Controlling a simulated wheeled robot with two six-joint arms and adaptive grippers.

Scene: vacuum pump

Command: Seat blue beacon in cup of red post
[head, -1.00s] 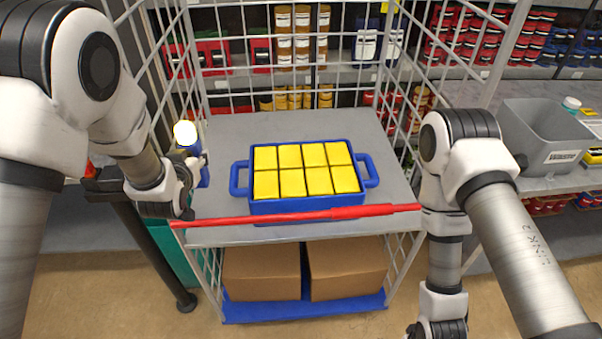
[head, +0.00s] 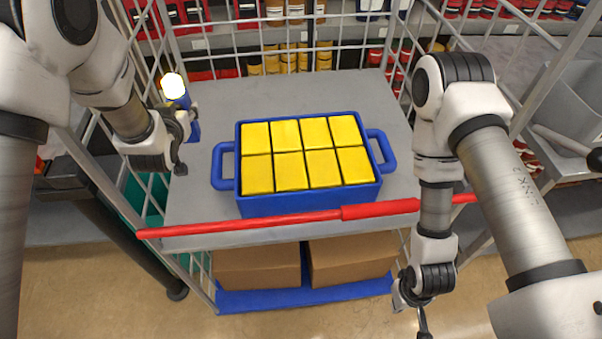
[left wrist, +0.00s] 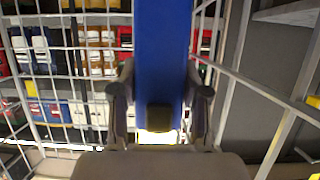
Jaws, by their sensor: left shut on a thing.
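The blue beacon (head: 192,124) has a glowing white top and is gripped by my left gripper (head: 187,142) over the left side of the cart. It leans slightly, lit end up. In the left wrist view the blue body (left wrist: 161,50) passes between the two fingers, which close on its sides. A red bar (head: 280,222) with a thicker section runs across the cart's front edge. I see no upright red post and no cup for certain. My right gripper (head: 422,308) hangs low at the cart's right front, too small to read.
A blue handled crate (head: 310,199) filled with yellow blocks stands mid-shelf on the grey cart (head: 255,95). Wire mesh walls enclose the cart's back and sides. Cardboard boxes (head: 257,267) sit on the lower shelf. Grey shelf surface is free behind the crate.

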